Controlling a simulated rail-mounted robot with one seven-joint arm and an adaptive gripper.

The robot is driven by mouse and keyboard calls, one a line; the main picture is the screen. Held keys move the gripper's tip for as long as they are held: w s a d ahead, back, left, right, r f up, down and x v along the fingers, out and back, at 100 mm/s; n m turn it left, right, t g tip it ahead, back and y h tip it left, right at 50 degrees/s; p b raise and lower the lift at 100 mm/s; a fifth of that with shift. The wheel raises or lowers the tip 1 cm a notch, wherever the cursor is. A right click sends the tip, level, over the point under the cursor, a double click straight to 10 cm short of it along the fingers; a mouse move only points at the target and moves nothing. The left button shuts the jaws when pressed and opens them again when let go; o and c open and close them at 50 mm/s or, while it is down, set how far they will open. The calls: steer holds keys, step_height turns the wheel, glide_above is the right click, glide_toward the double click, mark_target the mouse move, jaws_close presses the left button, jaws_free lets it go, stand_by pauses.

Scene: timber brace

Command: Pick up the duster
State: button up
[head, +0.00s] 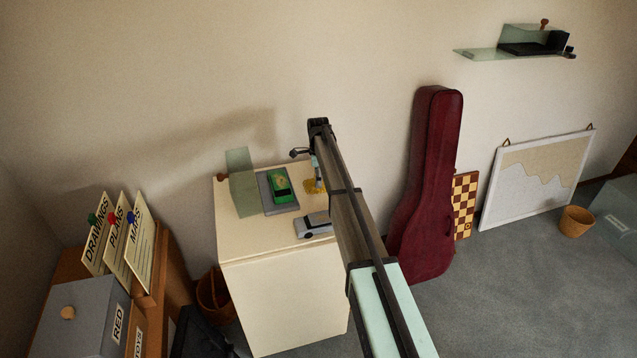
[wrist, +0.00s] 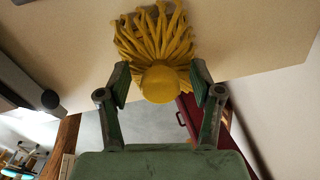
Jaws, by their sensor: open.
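The duster (wrist: 158,45) is yellow, with a rounded knob and a fan of thick strands, and lies on the cream cabinet top (wrist: 60,45). In the head view, it shows as a small yellow patch (head: 311,187) near the right back edge of the cabinet (head: 285,290), partly hidden by my arm. My gripper (wrist: 160,82) is open, with one finger on each side of the duster's knob. I cannot tell whether either finger touches it.
A red guitar case (head: 428,190) leans on the wall to the right. Card signs (head: 118,240) stand at left.

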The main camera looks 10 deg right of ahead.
jaws_close()
stand_by(0.3)
step_height(320, 180, up, 20)
steer(key=b, duration=0.5)
